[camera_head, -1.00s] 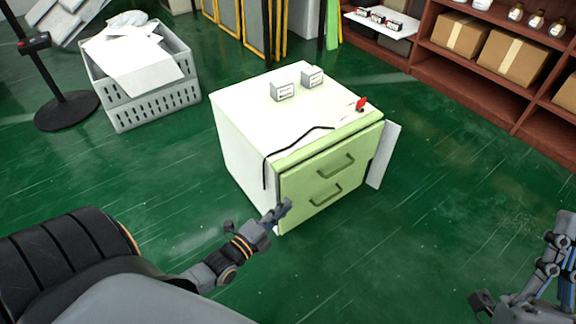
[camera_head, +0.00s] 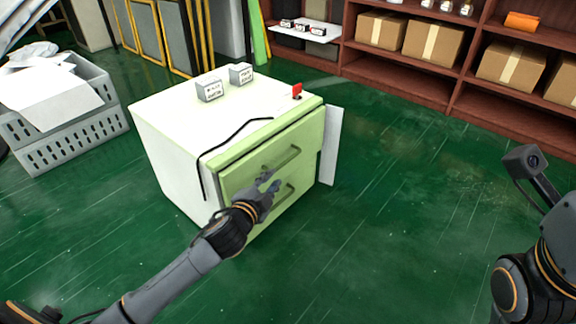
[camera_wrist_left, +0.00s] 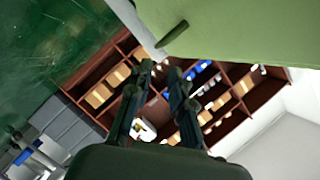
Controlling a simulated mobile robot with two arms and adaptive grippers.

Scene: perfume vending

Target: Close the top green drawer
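The white cabinet (camera_head: 165,125) has a green front with two drawers. The top green drawer (camera_head: 240,172) has a bar handle (camera_head: 281,159), with a dark line under the green top edge; I cannot tell how far it stands out. The lower handle (camera_head: 285,195) is partly behind my gripper. My left gripper (camera_head: 270,183) is before the drawer fronts, between the handles in the picture; contact is unclear. In the left wrist view its fingers (camera_wrist_left: 160,70) are apart with nothing between them, and a green drawer surface (camera_wrist_left: 235,30) lies beyond. My right arm shows at the right edge, its fingers out of sight.
Two small white boxes (camera_head: 209,89), a red item (camera_head: 297,90) and a black cable (camera_head: 232,137) lie on the cabinet. A white panel (camera_head: 331,145) stands at its right side. A grey crate (camera_head: 70,135) is at left, shelves (camera_head: 385,70) behind. Green floor is clear in front.

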